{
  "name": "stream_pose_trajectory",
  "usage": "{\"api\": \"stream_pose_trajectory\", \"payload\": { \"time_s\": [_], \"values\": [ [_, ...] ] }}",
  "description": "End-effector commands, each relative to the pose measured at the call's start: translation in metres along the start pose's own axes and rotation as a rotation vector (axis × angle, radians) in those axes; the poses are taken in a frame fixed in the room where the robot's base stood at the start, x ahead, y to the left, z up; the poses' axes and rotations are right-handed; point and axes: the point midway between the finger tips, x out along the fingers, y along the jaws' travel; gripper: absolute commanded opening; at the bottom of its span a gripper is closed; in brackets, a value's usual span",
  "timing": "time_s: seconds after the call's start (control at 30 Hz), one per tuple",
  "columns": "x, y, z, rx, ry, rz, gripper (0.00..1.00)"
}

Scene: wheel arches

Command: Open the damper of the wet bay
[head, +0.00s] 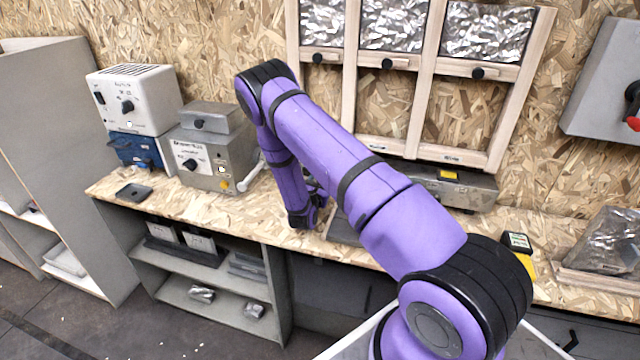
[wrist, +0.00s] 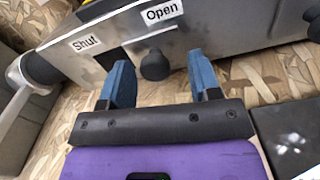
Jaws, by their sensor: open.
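A metal front with a "Shut" label on the left and an "Open" label on the right crosses the top of the wrist view. A dark round knob (wrist: 155,66) stands out from it below the labels, lying between them along the front. My gripper (wrist: 159,62) is open, its two blue fingers on either side of the knob with gaps visible. I cannot tell how deep the fingertips reach. In the head view, a low metal box (head: 470,192) stands under the wooden frame, partly behind my arm; its knob and my fingertips are hidden there. I cannot read the bay names.
The wooden frame (head: 425,110) holds three foil-like panels with dark knobs. Left on the bench are a grey box (head: 205,150) with a pale lever (head: 251,174) and a white device (head: 135,95). A dark flat plate (wrist: 290,140) lies right of my gripper. A yellow meter (head: 520,250) lies further right.

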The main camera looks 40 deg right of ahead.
Motion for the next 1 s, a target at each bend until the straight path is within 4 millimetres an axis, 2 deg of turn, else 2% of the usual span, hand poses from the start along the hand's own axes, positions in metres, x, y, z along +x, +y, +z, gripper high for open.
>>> {"api": "stream_pose_trajectory", "payload": {
  "time_s": [0.17, 0.5, 0.63, 0.8, 1.0],
  "values": [
    [-0.014, 0.001, 0.0, 0.0, 0.002, 0.002, 0.57],
    [-0.075, 0.001, 0.0, -0.001, 0.002, 0.003, 0.57],
    [-0.093, 0.0, 0.0, -0.001, 0.001, 0.002, 0.57],
    [-0.106, 0.0, 0.0, 0.0, 0.001, 0.0, 0.57],
    [-0.108, -0.001, 0.0, 0.0, 0.0, -0.001, 0.57]
  ]
}}
